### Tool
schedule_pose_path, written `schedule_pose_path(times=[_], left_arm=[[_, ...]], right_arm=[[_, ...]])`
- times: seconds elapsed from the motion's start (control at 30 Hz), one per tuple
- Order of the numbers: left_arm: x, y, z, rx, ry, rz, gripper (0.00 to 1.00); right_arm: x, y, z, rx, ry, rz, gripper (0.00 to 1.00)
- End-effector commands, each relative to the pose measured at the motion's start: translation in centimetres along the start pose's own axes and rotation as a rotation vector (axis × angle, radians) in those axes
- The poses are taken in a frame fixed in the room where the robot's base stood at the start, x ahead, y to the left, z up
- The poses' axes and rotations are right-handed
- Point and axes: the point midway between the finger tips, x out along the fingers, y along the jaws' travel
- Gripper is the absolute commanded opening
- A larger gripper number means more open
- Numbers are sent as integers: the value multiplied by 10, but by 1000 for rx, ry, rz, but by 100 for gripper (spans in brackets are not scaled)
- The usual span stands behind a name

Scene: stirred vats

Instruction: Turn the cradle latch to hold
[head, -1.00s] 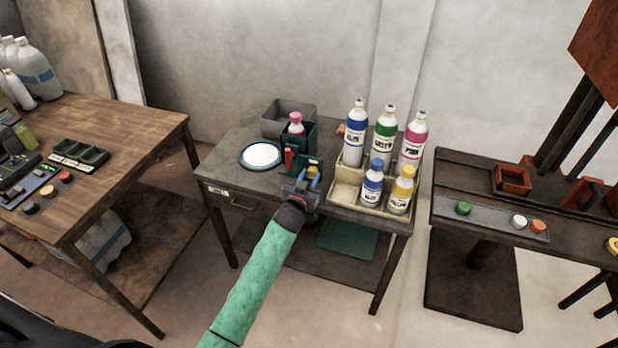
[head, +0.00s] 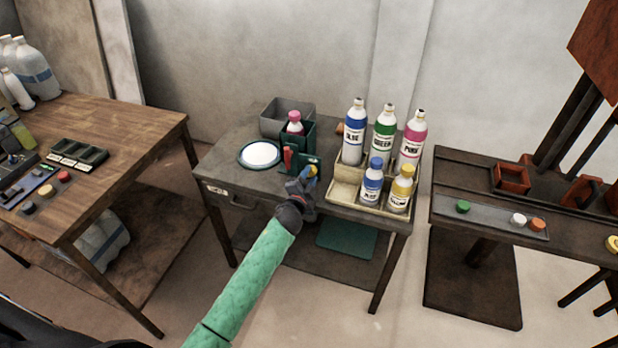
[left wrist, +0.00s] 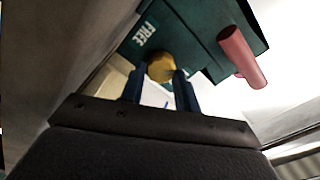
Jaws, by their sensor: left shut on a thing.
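The dark green cradle (head: 305,162) stands on the middle table and holds a pink-capped bottle (head: 295,124). A red lever (head: 288,158) sticks up at its left front; it also shows as a red rod in the left wrist view (left wrist: 242,58). My left gripper (head: 310,177) is at the cradle's front, its blue fingers shut on a round yellow knob (left wrist: 160,68). The word FREE (left wrist: 145,33) is printed on the green face left of the knob. Any HOLD mark is out of sight. My right gripper is not in view.
A cream crate (head: 345,192) with several labelled bottles stands close to the right of my gripper. A white round dish (head: 260,154) lies left of the cradle, and a grey bin (head: 284,117) is behind it. Other tables stand left and right.

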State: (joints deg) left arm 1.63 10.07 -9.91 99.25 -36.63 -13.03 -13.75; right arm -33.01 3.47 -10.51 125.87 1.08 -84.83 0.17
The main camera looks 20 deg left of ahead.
Motion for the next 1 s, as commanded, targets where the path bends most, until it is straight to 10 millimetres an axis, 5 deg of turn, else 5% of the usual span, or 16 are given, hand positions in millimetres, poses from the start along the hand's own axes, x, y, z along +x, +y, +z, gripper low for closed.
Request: schedule_pose_path(times=[0.5, 1.0], left_arm=[[0, 2, 0, 455, 2, 0, 9], [0, 4, 1, 652, 1, 1, 9]], right_arm=[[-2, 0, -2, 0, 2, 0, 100], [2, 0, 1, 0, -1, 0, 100]])
